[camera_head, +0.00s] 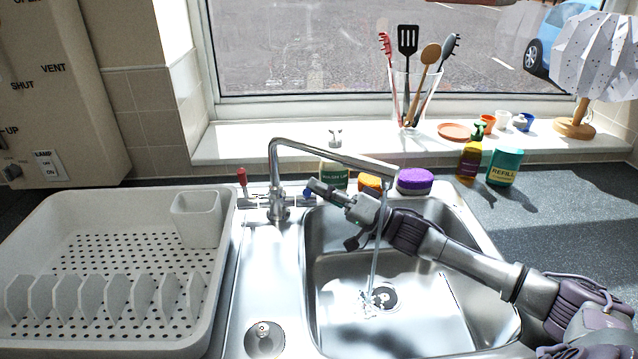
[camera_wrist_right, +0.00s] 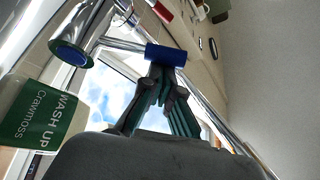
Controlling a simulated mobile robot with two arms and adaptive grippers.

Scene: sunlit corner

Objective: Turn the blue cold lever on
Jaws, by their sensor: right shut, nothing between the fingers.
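The chrome tap (camera_head: 279,195) stands behind the sink, with its spout reaching right over the basin. A stream of water (camera_head: 375,240) falls from the spout to the drain. The red lever (camera_head: 242,177) is on the tap's left. The blue lever (camera_head: 307,194) is on its right, mostly hidden by my right gripper (camera_head: 316,187). In the wrist view the blue lever (camera_wrist_right: 166,55) lies right at the tips of my right gripper (camera_wrist_right: 161,72), which is shut and empty. I cannot tell whether they touch. My left gripper is not in view.
A green-labelled wash-up bottle (camera_wrist_right: 35,115), an orange sponge (camera_head: 370,181) and a purple sponge (camera_head: 414,181) stand behind the basin. A dish rack (camera_head: 215,290) fills the left. A utensil jar (camera_head: 405,100) stands on the sill. The basin (camera_head: 335,270) is otherwise clear.

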